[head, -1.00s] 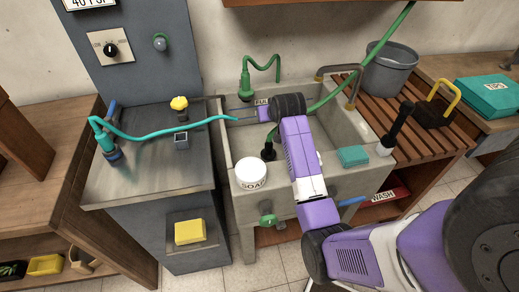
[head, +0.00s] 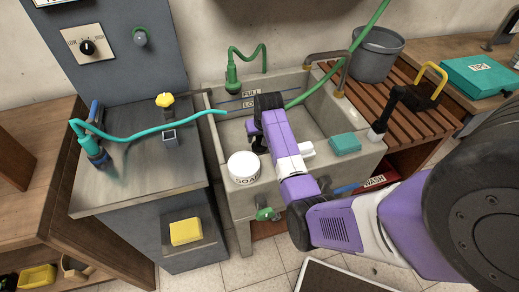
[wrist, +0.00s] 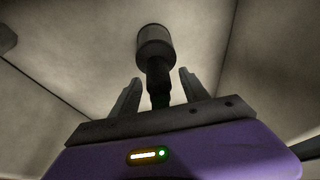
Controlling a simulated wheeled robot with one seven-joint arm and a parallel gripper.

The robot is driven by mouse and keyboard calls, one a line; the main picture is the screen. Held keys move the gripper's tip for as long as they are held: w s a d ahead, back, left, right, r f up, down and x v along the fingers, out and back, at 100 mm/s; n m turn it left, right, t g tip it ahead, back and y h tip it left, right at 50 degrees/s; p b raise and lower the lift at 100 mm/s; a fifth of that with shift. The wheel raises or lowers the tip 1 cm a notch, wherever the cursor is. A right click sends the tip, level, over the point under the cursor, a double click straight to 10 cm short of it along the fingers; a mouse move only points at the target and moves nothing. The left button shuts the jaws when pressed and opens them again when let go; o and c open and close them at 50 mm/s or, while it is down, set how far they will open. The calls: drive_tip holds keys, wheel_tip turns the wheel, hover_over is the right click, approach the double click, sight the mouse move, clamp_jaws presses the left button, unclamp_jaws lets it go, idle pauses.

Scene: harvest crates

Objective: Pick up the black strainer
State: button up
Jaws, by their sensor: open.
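The black strainer (head: 258,145) is in the stone sink, at the lower end of the green hose, partly hidden by my arm in the head view. In the wrist view its dark cylinder and narrower stem (wrist: 155,45) stand ahead of my gripper (wrist: 158,84). The two fingers are open, one on each side of the stem, with a gap showing beside it. I cannot tell whether either finger touches it.
A white soap tub (head: 244,167) stands on the sink's front rim (head: 283,178), with a teal sponge (head: 345,143) to the right. The green hose (head: 345,62) crosses the sink. A grey bucket (head: 375,55) and black-handled brush (head: 385,115) stand on the slatted board (head: 415,130).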

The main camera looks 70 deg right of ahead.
drive_tip(key=shift+w+d+f, duration=0.15)
drive_tip(key=shift+f, duration=0.3)
clamp_jaws()
drive_tip(key=shift+f, duration=0.1)
